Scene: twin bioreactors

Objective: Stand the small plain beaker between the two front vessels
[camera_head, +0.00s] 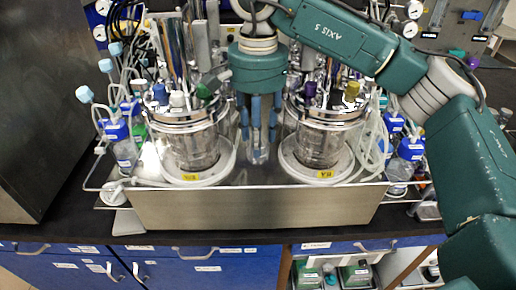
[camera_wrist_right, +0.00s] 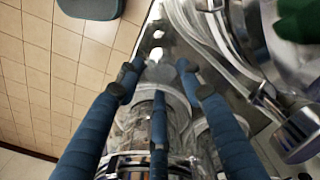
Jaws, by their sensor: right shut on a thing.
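The two front vessels stand on white round bases in a steel tray (camera_head: 260,208): the left vessel (camera_head: 192,148) and the right vessel (camera_head: 318,142). My right gripper (camera_head: 258,150) points down into the gap between them. Its blue fingers are shut on the small clear beaker (camera_head: 259,157), which shows only partly between the fingertips. I cannot tell whether the beaker's bottom touches the tray. In the right wrist view the fingers (camera_wrist_right: 160,85) surround clear glass, partly hidden by them. My left gripper is not in view.
Blue-capped bottles (camera_head: 122,145) stand left of the tray, and more (camera_head: 405,160) stand to its right, with loose tubing around. The vessels' metal tops and tubes crowd my right gripper on both sides. A dark bench edge (camera_head: 270,240) runs in front.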

